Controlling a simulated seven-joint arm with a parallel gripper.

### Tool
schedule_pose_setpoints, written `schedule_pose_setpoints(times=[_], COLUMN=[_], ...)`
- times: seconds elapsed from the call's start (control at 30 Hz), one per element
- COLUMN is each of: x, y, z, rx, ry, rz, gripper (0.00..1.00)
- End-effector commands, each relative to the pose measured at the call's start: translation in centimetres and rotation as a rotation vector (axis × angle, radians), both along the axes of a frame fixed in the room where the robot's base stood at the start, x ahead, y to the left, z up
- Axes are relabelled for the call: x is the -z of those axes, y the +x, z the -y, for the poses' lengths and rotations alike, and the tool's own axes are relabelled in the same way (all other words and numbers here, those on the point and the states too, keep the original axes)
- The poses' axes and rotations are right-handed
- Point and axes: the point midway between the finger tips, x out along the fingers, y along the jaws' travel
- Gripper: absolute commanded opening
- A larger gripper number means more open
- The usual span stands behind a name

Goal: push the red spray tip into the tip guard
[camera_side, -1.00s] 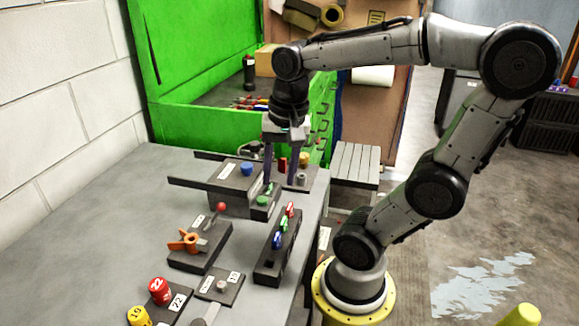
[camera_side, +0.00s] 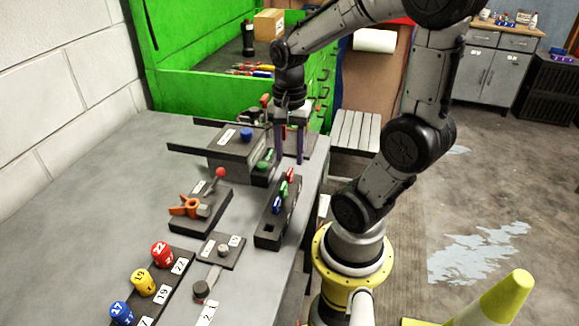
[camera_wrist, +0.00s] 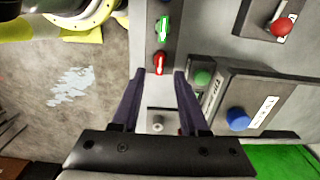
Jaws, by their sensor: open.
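The red spray tip (camera_side: 291,174) stands in the far end of a dark rack (camera_side: 265,240), behind a green tip and a blue tip. It also shows in the wrist view (camera_wrist: 159,63). My gripper (camera_side: 289,163) is open and empty, pointing down. In the side view its fingertips appear just above the red tip. In the wrist view my gripper (camera_wrist: 158,74) has one finger to each side, close behind the tip. I cannot tell whether they touch it. I cannot identify the tip guard with certainty.
A dark block with a green knob (camera_wrist: 203,77) is close beside one finger. A larger box with a blue knob (camera_side: 246,133) stands behind it. A red ball lever (camera_side: 220,173) and an orange handle (camera_side: 186,207) are to the left.

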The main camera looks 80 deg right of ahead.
Motion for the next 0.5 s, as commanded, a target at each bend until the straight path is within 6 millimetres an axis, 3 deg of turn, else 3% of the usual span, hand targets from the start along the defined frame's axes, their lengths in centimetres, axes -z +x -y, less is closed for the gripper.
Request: schedule_pose_setpoints(times=[0.2,0.5], x=[2.4,4.3], y=[-0.1,0.0], z=[-0.1,0.0], rx=[0.000,-0.001], ry=[0.003,0.000], rz=[-0.004,-0.001], gripper=[0.44,0.44])
